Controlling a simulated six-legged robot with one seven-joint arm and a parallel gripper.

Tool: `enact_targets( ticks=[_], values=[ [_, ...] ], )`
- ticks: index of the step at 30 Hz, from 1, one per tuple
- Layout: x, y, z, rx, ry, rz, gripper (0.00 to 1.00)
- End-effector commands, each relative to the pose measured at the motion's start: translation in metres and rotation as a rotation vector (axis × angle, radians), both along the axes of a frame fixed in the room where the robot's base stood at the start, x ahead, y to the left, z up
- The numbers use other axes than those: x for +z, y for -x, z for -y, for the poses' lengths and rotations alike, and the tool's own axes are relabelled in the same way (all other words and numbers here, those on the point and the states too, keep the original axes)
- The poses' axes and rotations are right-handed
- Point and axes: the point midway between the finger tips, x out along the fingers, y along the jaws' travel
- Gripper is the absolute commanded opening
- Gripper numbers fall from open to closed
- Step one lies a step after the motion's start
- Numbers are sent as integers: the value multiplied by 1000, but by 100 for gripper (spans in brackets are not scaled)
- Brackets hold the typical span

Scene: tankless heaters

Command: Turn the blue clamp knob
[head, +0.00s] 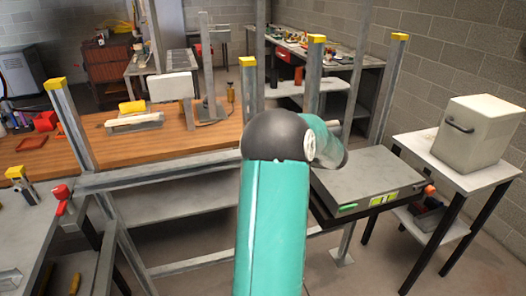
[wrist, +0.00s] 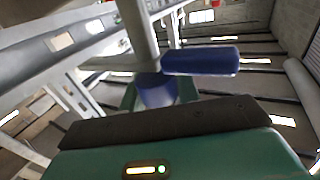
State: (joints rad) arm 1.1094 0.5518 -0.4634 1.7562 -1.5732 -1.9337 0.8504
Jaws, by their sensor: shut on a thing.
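The blue clamp knob (wrist: 157,91) shows in the wrist view as a rounded blue piece at the foot of a grey post, just beyond the dark edge of my gripper. A blue bar-shaped piece (wrist: 200,61) sticks out to the right above it; I cannot tell whether the two are joined. My gripper (wrist: 160,100) is shut on the blue clamp knob, its fingertips mostly hidden behind its dark housing. In the head view my teal arm covers the middle, and neither the gripper nor the blue knob shows.
A metal frame with yellow-capped posts (head: 248,85) stands around my arm. A wooden bench (head: 180,140) lies behind to the left. A grey flat-topped unit (head: 365,180) is right of my arm. A white box (head: 478,133) sits on a side table. Red-handled valve (head: 62,195) stands left.

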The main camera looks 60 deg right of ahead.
Motion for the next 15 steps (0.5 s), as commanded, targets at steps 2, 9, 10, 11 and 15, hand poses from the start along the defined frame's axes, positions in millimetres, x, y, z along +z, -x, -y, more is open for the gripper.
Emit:
enact_targets(
  ticks=[2, 9, 10, 11, 15],
  values=[
    [4, -2, 0, 2, 6, 7, 9],
    [3, -1, 0, 1, 4, 6, 54],
    [2, -1, 0, 1, 5, 5, 54],
    [2, -1, 0, 1, 4, 4, 54],
    [2, 0, 0, 0, 3, 3, 54]
  ],
)
